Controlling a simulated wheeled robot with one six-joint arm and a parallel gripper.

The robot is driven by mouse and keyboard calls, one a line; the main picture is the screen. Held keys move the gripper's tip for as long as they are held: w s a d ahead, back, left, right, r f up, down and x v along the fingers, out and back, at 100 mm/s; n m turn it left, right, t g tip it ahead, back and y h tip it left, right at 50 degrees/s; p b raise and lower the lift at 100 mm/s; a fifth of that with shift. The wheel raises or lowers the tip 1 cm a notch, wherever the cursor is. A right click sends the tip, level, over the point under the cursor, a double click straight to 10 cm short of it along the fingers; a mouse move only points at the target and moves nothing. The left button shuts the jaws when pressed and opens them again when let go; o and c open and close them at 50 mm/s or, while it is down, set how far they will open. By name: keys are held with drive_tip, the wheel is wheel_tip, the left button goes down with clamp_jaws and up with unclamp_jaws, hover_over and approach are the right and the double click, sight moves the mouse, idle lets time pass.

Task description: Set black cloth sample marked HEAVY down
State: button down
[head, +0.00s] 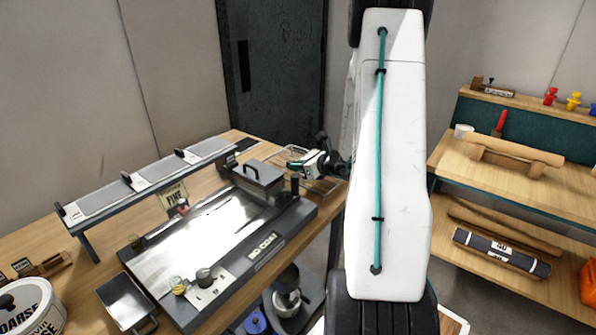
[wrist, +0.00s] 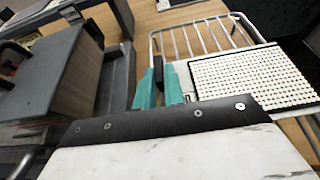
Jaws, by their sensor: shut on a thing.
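My gripper (head: 294,161) is over the right end of the bench, beside the wire rack (head: 322,185). In the wrist view its two teal fingers (wrist: 159,86) are shut on a small dark piece (wrist: 158,66), which I take for the black cloth sample. Most of the sample is hidden or too small to make out, and no HEAVY marking can be read. The rack (wrist: 205,38) lies just beyond the fingertips in the wrist view. I cannot tell whether the sample touches it.
A white dotted panel (wrist: 245,80) lies right of the fingers. The coating machine (head: 262,248) with a grey block (head: 258,180) stands left of my gripper. A sloped rail (head: 150,178) runs behind it. Shelves with rolls (head: 500,253) stand at right.

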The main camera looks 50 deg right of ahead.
wheel_tip(320, 180, down, 2)
drive_tip(key=shift+f, duration=0.1)
drive_tip(key=c, duration=1.5)
unclamp_jaws()
drive_tip(key=v, duration=1.2)
